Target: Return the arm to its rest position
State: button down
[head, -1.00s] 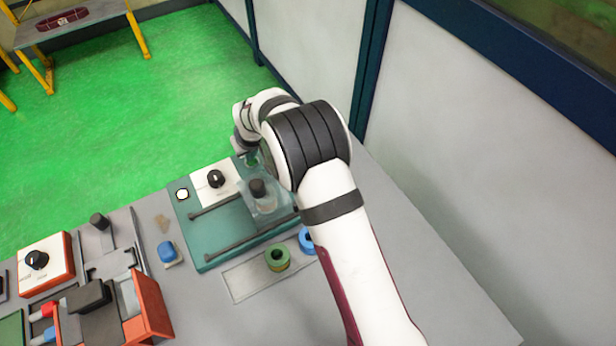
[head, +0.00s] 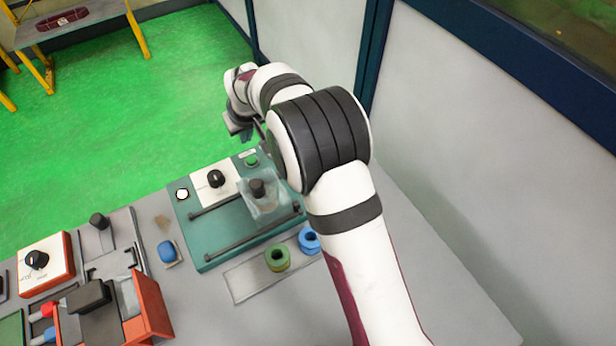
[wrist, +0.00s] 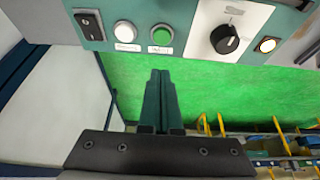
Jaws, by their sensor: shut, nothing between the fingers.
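My gripper (wrist: 158,95) is shut and empty in the wrist view, its two dark green fingers pressed together over the green floor. In the head view my gripper (head: 243,133) shows at the end of my bent arm, beyond the far edge of the teal winding machine and above it; its fingers are small and partly hidden there. The teal winding machine (head: 222,236) stands on the table, with a black knob on a white panel, two dark bars and a clear cover. In the wrist view its panel (wrist: 185,45) shows a green button, a white button and a black knob.
Green (head: 277,258) and blue (head: 309,240) spools stand on a grey plate before the machine. An orange fixture (head: 152,304) and a control box (head: 45,265) stand left. A grey wall (head: 310,50) rises behind my arm. The table's right side is clear.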

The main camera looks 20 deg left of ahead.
dwell(0.3)
jog(key=s+d+r+m+h, duration=0.1)
jog(key=s+d+r+m, duration=0.2)
jog(key=d, duration=0.5)
jog(key=s+d+r+m+g, duration=0.1)
jog(key=s+d+r+m, duration=0.15)
jog(key=d+r, duration=0.4)
jog(key=s+d+r+m+h, duration=0.15)
jog(key=s+d, duration=0.25)
jog(key=d, duration=0.5)
jog(key=s+d+m+g, duration=0.1)
jog(key=s+d+m, duration=0.2)
jog(key=s, duration=0.7)
jog(key=s+d+m+g+y, duration=0.1)
jog(key=s+d+m, duration=0.3)
jog(key=s+d, duration=0.3)
jog(key=s, duration=0.4)
jog(key=shift+d+m, duration=0.3)
